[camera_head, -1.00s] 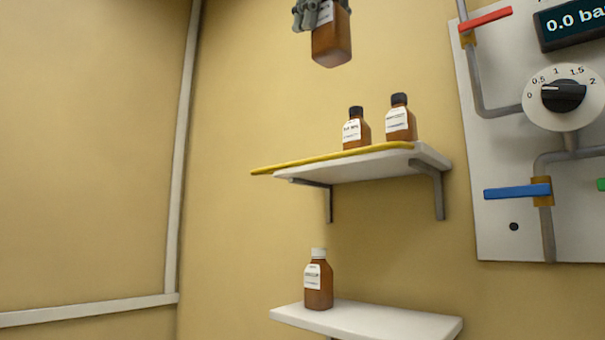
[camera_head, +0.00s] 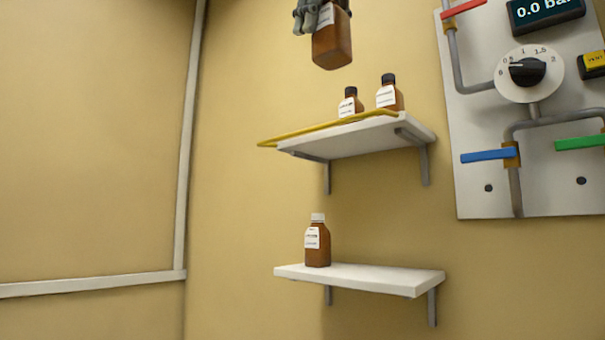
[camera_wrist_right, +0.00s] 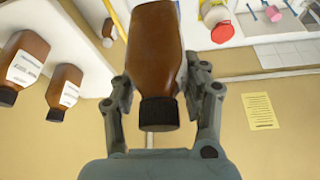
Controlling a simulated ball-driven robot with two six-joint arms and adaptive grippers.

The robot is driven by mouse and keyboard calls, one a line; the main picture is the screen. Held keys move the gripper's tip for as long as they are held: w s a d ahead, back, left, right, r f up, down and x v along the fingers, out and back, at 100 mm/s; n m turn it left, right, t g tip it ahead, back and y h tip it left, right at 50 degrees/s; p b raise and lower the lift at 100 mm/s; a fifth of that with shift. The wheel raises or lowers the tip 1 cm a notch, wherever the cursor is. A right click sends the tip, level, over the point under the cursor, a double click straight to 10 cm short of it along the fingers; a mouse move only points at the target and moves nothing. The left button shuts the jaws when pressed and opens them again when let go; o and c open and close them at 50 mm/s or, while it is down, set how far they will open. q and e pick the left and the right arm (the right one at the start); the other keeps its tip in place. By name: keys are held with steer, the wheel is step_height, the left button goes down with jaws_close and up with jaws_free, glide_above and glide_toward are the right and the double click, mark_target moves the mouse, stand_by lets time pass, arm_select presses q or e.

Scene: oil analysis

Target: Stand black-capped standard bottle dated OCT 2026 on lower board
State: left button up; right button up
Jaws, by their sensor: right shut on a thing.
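The lower board (camera_head: 385,277) is a white wall shelf. A white-capped brown bottle (camera_head: 317,245) stands upright at its left end. My left gripper is not in view.
The upper shelf (camera_head: 350,140) has a yellow rail (camera_head: 300,132) and two black-capped brown bottles (camera_head: 350,105) (camera_head: 390,95). The lower board is clear right of its bottle. A panel with a dial (camera_head: 528,72) and valves hangs at right.

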step_height(320, 180, down, 20)
steer(key=b, duration=1.7)
steer(key=shift+w+r, duration=0.25)
steer(key=shift+w, duration=0.15)
